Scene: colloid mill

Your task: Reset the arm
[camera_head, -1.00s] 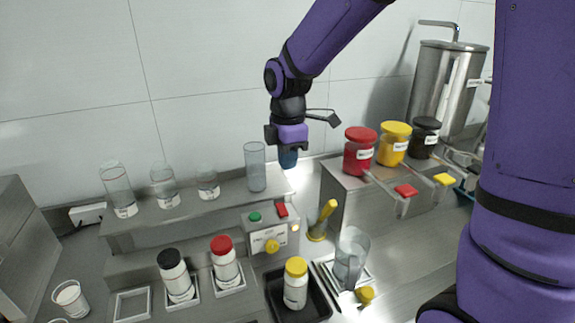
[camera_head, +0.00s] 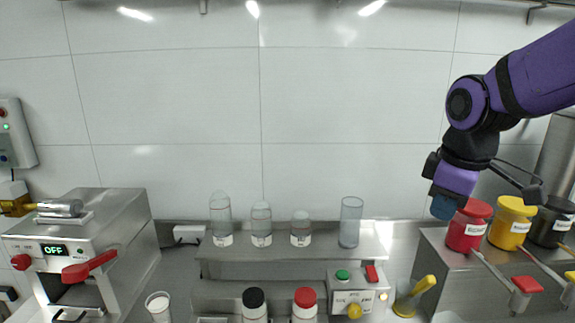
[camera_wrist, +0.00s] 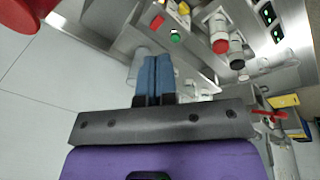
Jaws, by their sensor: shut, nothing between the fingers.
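My purple arm comes in from the right in the head view, with my gripper (camera_head: 443,207) hanging at its end. The gripper is in front of the wall, just left of the red-lidded jar (camera_head: 469,226), and looks near it in the picture; I cannot tell the exact gap. In the wrist view the two blue fingers (camera_wrist: 154,80) lie together with nothing between them. The arm is bent at the elbow, with the forearm reaching down and left.
A yellow-lidded jar (camera_head: 511,222) and a dark jar (camera_head: 552,221) stand beside the red one on a steel box. Glass vessels (camera_head: 261,225) line a steel shelf left of my gripper. A machine with an OFF display (camera_head: 54,249) stands far left.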

